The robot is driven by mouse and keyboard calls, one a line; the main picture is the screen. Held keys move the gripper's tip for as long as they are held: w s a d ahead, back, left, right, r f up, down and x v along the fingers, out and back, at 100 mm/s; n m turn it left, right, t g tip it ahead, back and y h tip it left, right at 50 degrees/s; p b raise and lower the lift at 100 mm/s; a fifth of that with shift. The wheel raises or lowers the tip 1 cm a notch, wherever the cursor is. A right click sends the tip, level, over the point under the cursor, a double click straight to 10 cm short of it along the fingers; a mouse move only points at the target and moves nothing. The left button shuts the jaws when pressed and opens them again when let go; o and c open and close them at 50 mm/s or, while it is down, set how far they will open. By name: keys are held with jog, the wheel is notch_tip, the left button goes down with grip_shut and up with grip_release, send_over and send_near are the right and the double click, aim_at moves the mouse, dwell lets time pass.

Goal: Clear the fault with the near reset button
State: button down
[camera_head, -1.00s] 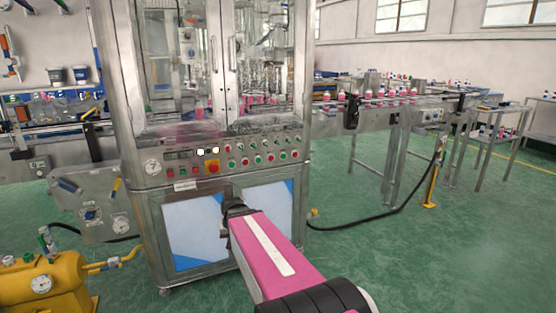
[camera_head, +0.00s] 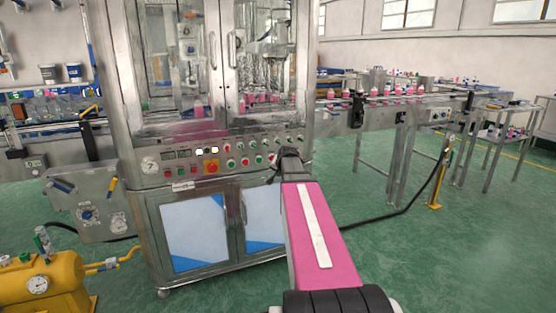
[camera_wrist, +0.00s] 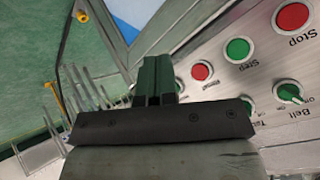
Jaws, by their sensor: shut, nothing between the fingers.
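The control panel (camera_head: 180,172) spans the front of the steel machine, with rows of small red and green buttons. My gripper (camera_head: 290,154) is at the right part of the panel in the head view. In the wrist view my gripper (camera_wrist: 157,62) is shut and empty, its dark green fingers together. Beside the fingers are a red button (camera_wrist: 200,71), a green Step button (camera_wrist: 238,49) and a red Stop button (camera_wrist: 291,17). Contact cannot be told; the fingers hide part of the panel.
A green Belt switch (camera_wrist: 289,92) is at the right of the wrist view. A conveyor (camera_head: 400,99) with pink bottles extends right. A yellow compressor (camera_head: 45,283) stands front left.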

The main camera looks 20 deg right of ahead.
aim_at(272, 158)
jog(key=shift+w+d+r, duration=0.3)
jog(key=shift+d+r, duration=0.2)
jog(key=shift+d, duration=0.35)
jog(key=shift+w, duration=0.15)
jog(key=w, duration=0.8)
jog(key=shift+w+a, duration=0.2)
jog(key=shift+w, duration=0.05)
jog(key=shift+w, duration=0.15)
dwell(1.5)
jog(key=shift+w, duration=0.3)
jog(key=shift+w, duration=0.4)
dwell(0.6)
jog(key=shift+s, duration=0.85)
